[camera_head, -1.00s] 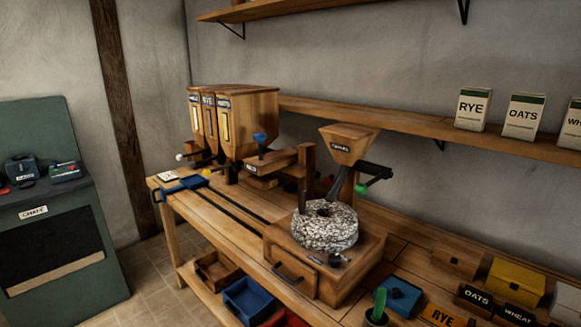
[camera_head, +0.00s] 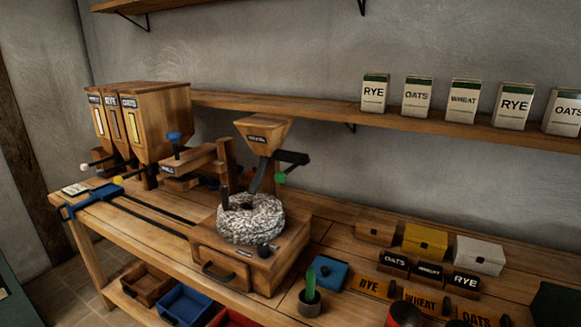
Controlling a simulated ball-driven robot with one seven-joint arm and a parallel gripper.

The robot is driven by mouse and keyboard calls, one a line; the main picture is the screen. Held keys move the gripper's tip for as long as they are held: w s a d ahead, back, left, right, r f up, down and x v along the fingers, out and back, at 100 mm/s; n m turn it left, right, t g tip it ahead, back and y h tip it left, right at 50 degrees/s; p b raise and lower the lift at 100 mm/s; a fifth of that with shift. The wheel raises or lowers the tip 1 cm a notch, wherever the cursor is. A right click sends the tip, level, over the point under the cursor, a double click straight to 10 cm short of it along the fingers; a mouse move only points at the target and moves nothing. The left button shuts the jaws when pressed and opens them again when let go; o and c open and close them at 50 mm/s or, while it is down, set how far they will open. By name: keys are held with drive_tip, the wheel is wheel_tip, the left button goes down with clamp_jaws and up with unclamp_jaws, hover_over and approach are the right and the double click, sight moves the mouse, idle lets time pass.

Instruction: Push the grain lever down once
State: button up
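Several levers are in view, and I cannot tell from the labels which is the grain lever. A dark arm with a green knob (camera_head: 281,178) sticks out beside the wooden funnel hopper (camera_head: 263,132) above the round millstone (camera_head: 250,220). Dark levers with a white knob (camera_head: 84,167) and a yellow knob (camera_head: 118,180) stick out below the tall grain bins (camera_head: 150,115) at the left. A blue knob (camera_head: 174,137) stands on a wooden block between bins and mill. My gripper is not in view.
Labelled cartons stand on the wall shelf (camera_head: 330,107). Coloured trays sit under the bench.

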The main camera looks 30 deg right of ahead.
drive_tip(key=shift+c, duration=0.4)
clamp_jaws()
idle(0.4)
idle(1.2)
